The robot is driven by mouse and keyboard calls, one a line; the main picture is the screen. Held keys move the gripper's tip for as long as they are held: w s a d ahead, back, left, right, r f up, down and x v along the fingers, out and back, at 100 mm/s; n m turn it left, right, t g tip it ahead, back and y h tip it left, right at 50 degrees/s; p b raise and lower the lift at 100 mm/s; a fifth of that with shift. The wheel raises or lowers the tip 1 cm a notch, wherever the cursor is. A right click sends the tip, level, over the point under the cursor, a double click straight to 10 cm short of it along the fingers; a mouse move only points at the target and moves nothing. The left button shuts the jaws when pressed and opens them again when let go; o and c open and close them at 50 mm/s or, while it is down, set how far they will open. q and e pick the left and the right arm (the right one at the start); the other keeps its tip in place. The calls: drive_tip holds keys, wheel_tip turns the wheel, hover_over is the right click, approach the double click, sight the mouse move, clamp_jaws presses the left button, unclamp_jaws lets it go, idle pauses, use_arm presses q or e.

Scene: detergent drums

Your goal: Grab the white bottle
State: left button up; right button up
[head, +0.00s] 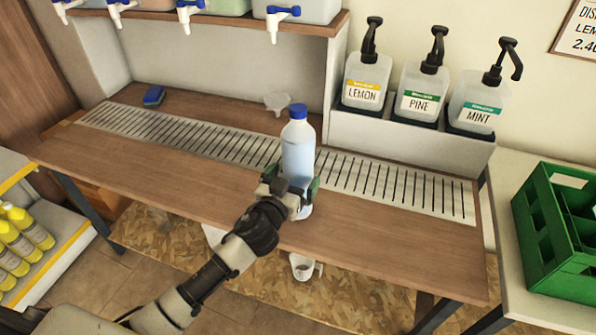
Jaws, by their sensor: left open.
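A pale bluish-white bottle (298,148) with a blue cap stands upright at the front edge of the metal drip grate on the wooden counter. My left gripper (293,187) is at the bottle's lower part, with its fingers open on either side of it. Whether the fingers touch the bottle cannot be told. The gripper hides part of the bottle's lower body. My right gripper is not in view.
Pump bottles labelled lemon (366,80), pine (421,92) and mint (474,103) stand on a ledge behind. Drums with taps sit on a shelf above (230,19). A blue sponge (154,95) lies at the back left. A green crate (560,235) stands right.

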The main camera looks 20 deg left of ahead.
use_arm(q)
drive_tip(key=w, duration=0.2)
drive_tip(key=shift+w+d, duration=0.2)
drive_tip(key=shift+w, duration=0.15)
drive_tip(key=c, duration=1.6)
drive_tip(key=shift+r, duration=0.2)
